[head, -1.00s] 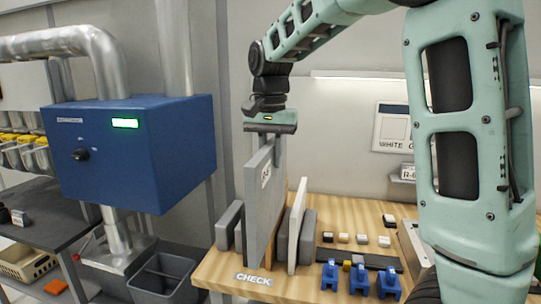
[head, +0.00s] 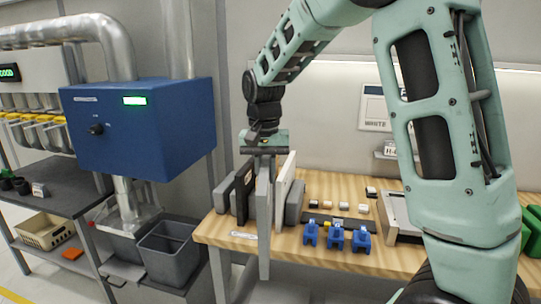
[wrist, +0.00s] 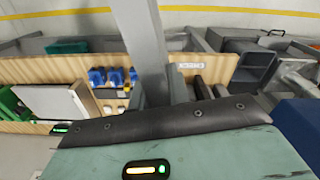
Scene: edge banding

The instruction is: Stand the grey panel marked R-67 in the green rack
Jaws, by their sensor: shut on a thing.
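My gripper (head: 264,152) is shut on the top of a tall grey panel (head: 264,225). The panel hangs upright, almost edge-on to the head camera, in front of the bench's near edge, with its lower end below the bench top. No marking on it can be read now. In the wrist view it is a grey strip (wrist: 146,45) running up from the jaws. A green slotted thing, probably the green rack (head: 532,232), shows in part at the right edge of the head view, partly behind my arm. A green part (wrist: 10,104) also shows at the wrist view's left edge.
Other panels, including a white one (head: 285,178) and a dark one (head: 243,190), stand on the wooden bench (head: 345,258) behind the held panel. Blue clamps (head: 336,237) and small blocks lie to the right. A blue box (head: 140,128) and a grey bin (head: 167,252) are at left.

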